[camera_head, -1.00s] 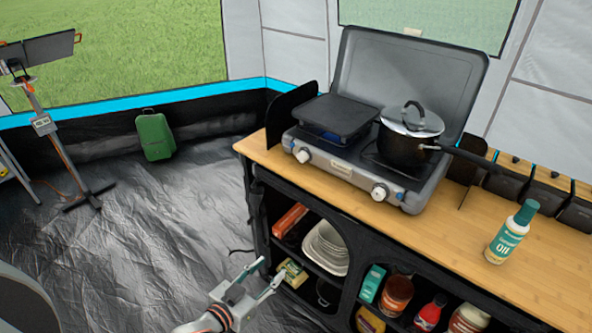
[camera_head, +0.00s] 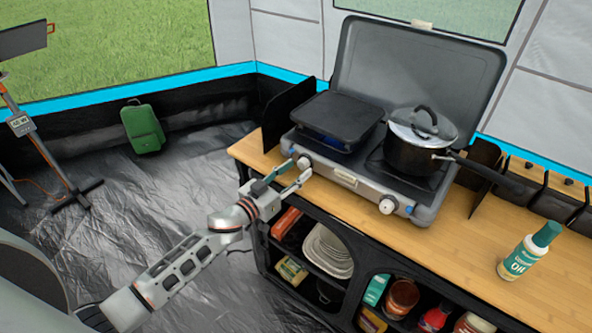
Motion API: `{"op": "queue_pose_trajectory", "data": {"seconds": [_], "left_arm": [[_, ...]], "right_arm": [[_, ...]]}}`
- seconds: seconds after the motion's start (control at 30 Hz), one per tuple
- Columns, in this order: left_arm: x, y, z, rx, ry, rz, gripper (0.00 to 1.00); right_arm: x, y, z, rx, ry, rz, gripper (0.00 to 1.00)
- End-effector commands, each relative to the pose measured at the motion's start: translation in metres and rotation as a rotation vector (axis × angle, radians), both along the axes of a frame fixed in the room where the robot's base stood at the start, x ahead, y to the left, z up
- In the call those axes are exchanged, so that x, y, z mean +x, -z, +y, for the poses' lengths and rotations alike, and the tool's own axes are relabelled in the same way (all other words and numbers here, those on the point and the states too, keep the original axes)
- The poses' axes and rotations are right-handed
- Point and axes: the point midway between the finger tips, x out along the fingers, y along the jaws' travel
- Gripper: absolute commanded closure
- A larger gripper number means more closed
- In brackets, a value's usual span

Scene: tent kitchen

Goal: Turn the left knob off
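The camping stove (camera_head: 346,180) stands on the wooden counter with its lid raised. Its left knob (camera_head: 304,164) is white and sits on the front panel at the left; the right knob (camera_head: 387,205) is farther right. I cannot tell the left knob's setting. My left gripper (camera_head: 288,178) is open in front of the stove's left end, with its fingers pointing at the left knob. One fingertip is close beside the knob; I cannot tell whether it touches. My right gripper is not in view.
A black griddle (camera_head: 338,120) covers the left burner, and a lidded pot (camera_head: 415,152) stands on the right one. An oil bottle (camera_head: 528,252) stands on the counter (camera_head: 440,250). Shelves below hold dishes (camera_head: 328,250) and jars.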

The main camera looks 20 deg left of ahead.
Motion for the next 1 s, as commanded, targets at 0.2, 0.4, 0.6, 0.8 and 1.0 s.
{"op": "queue_pose_trajectory", "data": {"seconds": [0.2, 0.4, 0.6, 0.8, 1.0], "left_arm": [[0.0065, 0.0000, -0.0024, 0.002, 0.000, 0.000, 0.61], [0.0061, 0.0001, -0.0025, 0.001, 0.000, 0.001, 0.71], [0.0060, 0.0001, -0.0023, 0.001, -0.001, 0.001, 0.99], [0.0060, -0.0001, -0.0023, 0.013, -0.001, -0.004, 0.99], [0.0060, -0.0009, -0.0022, 0.079, -0.001, -0.028, 0.99]], "right_arm": [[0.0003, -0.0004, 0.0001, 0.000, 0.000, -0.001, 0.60], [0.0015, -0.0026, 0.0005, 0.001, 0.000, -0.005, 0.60], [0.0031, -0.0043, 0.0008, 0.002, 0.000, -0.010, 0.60], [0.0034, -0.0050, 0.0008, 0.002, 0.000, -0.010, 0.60], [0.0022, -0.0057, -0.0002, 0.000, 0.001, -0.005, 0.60]]}}
